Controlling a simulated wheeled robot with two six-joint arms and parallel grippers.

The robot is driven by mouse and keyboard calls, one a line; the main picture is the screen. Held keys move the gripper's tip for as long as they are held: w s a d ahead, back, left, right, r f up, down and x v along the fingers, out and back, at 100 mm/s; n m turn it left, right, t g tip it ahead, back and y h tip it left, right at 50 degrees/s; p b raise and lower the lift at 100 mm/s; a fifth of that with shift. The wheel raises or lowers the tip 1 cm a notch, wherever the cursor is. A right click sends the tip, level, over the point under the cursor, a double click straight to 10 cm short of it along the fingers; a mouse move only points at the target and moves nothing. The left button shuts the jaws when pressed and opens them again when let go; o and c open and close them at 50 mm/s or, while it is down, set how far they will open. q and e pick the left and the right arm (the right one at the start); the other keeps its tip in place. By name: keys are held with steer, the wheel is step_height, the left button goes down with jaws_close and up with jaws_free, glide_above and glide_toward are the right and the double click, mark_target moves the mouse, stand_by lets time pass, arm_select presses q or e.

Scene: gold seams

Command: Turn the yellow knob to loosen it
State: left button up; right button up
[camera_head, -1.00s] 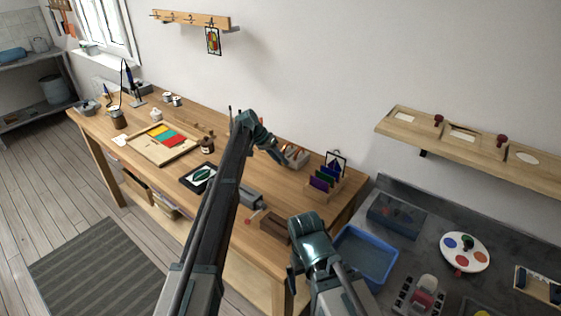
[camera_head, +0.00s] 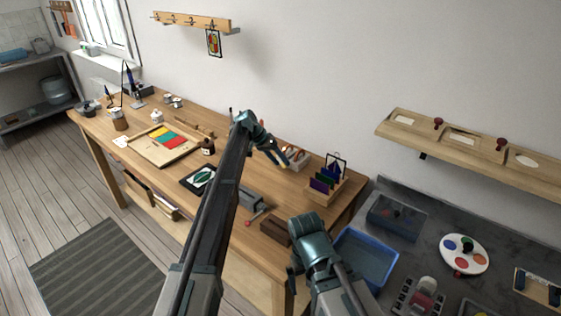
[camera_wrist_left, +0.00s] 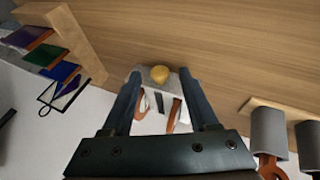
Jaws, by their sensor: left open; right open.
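In the head view my left gripper (camera_head: 279,156) is over the back of the workbench beside the tool holder (camera_head: 297,158); I cannot make out the knob there. My right gripper (camera_head: 293,282) is open and empty near the bench's front right corner.
A rack of coloured glass (camera_head: 325,186) stands right of the tool holder. A wooden tray (camera_head: 143,148) and a dark panel (camera_head: 197,179) lie to the left. A blue bin (camera_head: 366,256) is near my right arm. The wall rises close behind the bench.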

arm_select(q)
steer(key=p+v, duration=1)
steer(key=v, duration=0.3)
steer(key=shift+d, duration=0.1)
